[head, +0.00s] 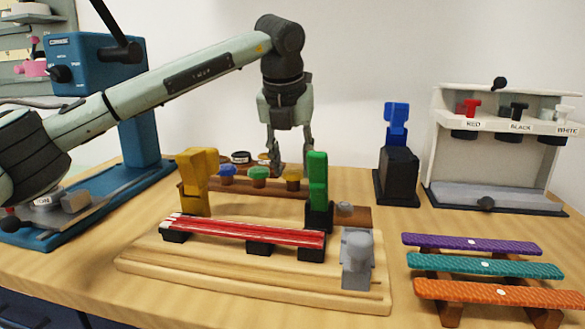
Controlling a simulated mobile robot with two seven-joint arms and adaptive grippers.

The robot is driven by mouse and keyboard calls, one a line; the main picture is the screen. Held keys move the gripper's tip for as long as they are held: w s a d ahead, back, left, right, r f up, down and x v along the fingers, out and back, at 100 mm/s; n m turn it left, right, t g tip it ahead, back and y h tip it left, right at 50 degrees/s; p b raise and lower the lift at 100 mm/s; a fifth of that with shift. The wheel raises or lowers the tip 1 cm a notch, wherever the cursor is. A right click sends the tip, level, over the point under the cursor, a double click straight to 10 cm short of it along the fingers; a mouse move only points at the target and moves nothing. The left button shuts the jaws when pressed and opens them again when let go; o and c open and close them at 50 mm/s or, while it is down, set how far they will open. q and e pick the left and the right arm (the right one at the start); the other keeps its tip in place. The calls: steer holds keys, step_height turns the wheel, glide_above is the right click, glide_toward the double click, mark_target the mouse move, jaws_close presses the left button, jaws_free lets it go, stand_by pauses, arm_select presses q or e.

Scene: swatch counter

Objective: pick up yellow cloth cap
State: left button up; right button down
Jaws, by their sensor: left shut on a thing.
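The yellow cloth cap (293,176) is at the right end of a row of small domed caps on a low wooden rack behind the striped swatch board. My left gripper (289,165) points straight down at the yellow cap, with one finger on each side of it. It is shut on the cap, which still appears to be at rack height. The exact contact is too small to see. My right gripper is not in view.
A blue cap (227,170) and a green cap (259,173) stand left of the yellow one. A green upright clamp (317,180) is close on the right, a yellow one (197,180) at left. A blue press (140,110) and a white dispenser rack (500,197) flank the counter.

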arm_select(q)
step_height(320, 180, up, 4)
steer(key=shift+r, duration=0.15)
steer(key=w+a+r, duration=0.2)
steer(key=a+r, duration=0.4)
steer(key=a, duration=0.5)
steer(key=shift+a+r, duration=0.25)
steer(key=shift+r, duration=0.05)
